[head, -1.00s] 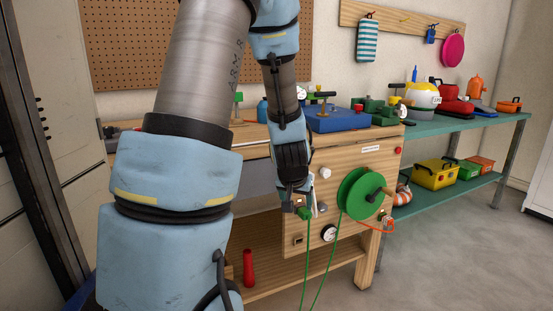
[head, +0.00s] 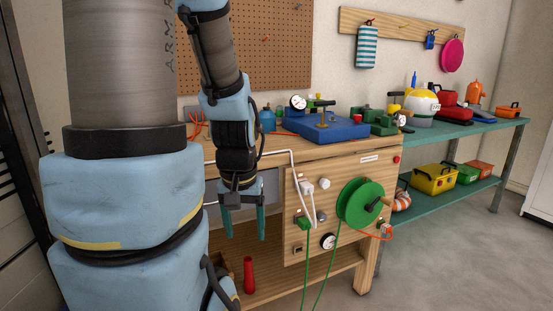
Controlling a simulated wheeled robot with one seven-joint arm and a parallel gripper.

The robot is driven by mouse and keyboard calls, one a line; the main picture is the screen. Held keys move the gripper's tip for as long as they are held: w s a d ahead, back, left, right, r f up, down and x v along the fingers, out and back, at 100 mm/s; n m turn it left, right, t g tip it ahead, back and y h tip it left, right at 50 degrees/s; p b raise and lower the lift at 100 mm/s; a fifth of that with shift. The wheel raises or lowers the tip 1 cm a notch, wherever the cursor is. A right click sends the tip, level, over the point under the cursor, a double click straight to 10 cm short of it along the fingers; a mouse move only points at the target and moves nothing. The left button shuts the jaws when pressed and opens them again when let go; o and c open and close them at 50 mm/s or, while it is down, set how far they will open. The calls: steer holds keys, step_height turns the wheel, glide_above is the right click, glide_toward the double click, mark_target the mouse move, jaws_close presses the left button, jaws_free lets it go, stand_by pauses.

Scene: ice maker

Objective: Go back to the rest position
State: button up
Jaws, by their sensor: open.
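My gripper (head: 243,218) hangs pointing down in front of the wooden workbench (head: 330,158), left of its side panel. Its two teal fingers are apart with nothing between them. My arm covers the left part of the view. To the right of the gripper, a green plug or connector (head: 302,223) with a green cord sits at the panel. A white cable (head: 310,204) runs to the panel beside it. A green reel (head: 360,202) is mounted farther right on the panel.
A round gauge (head: 328,241) and a white knob (head: 323,184) stick out from the panel. A blue plate device (head: 328,128) stands on the bench top. A teal table (head: 460,129) with tools is at right. Grey floor is clear at front right.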

step_height(320, 180, up, 15)
steer(key=p, duration=1.3)
steer(key=shift+f, duration=0.15)
